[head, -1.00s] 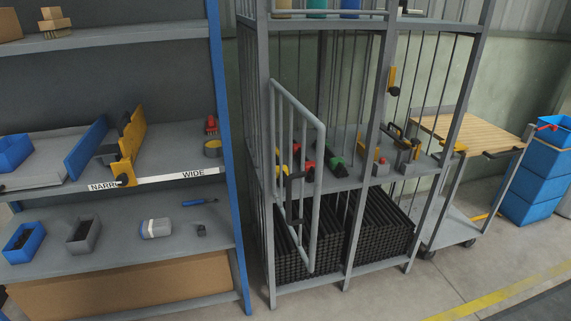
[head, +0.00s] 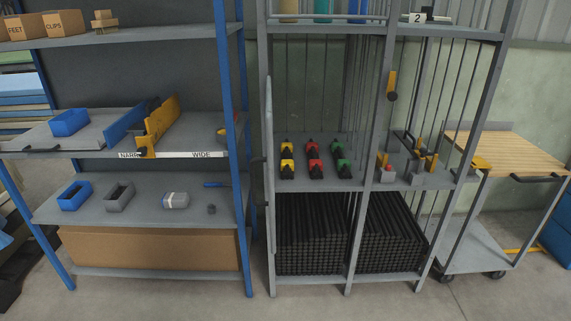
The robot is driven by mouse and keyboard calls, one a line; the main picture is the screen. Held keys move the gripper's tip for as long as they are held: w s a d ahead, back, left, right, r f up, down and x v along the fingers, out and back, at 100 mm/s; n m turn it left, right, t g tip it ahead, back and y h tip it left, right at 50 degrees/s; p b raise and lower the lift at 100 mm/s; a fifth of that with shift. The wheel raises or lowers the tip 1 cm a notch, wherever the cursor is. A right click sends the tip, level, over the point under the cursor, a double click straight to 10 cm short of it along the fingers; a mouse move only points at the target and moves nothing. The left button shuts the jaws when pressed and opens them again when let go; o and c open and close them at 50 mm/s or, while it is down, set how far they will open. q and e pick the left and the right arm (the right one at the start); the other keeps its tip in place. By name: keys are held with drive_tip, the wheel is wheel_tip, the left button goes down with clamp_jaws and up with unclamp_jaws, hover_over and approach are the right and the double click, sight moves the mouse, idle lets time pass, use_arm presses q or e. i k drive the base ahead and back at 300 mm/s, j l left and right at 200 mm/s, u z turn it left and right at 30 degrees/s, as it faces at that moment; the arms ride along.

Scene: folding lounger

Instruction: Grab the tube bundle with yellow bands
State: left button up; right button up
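On the middle shelf of the grey cage rack, three black items with coloured parts lie side by side. The leftmost, with yellow parts (head: 287,161), looks like the tube bundle with yellow bands, but it is too small to make out the tubes. To its right are a similar item with red parts (head: 314,161) and one with green parts (head: 341,161). They lie apart from one another. The barred door (head: 269,180) stands nearly edge-on at the rack's left post, and the front before the items is open. Neither of my grippers is in view.
Black stacked lengths (head: 310,234) fill the rack's lower bay. A post (head: 373,150) divides the front; small fixtures (head: 415,165) stand right of it. A blue-posted shelf unit (head: 237,150) is left, a wood-topped trolley (head: 498,153) right. Floor shows in front.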

sight(287, 148)
drive_tip(key=l, duration=0.15)
drive_tip(key=i+l+u, duration=0.25)
drive_tip(key=i+l, duration=0.45)
